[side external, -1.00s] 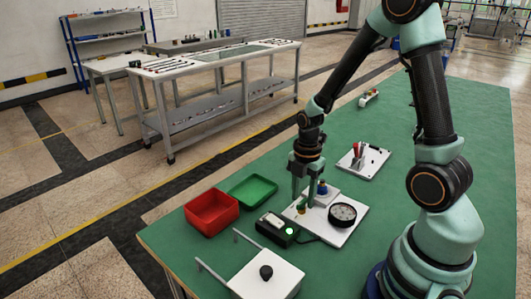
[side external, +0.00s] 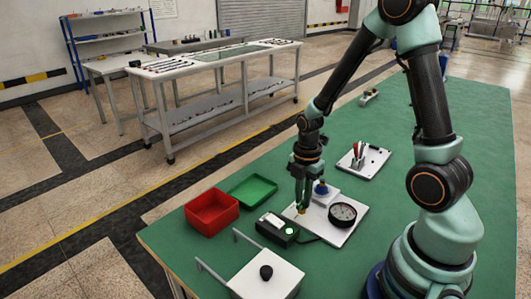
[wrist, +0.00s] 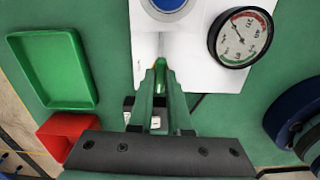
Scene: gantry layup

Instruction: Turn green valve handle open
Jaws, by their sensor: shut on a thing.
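The green valve handle (wrist: 159,64) shows as a small green-yellow piece between my fingertips in the wrist view. It is mostly hidden by the fingers, so its angle is hard to tell. In the side view, my gripper (side external: 301,207) points down at the left part of a white plate (side external: 337,236), shut on the handle. It also shows in the wrist view (wrist: 160,68). A round black-rimmed gauge (side external: 342,214) lies on the plate to the right of the gripper, its dial (wrist: 240,37) facing the wrist camera. A blue knob (side external: 321,188) stands behind the gripper.
A red bin (side external: 211,210) and a green tray (side external: 252,190) stand to the left. A white box with a black knob (side external: 266,272) is nearer. Bare green table lies right of the plate.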

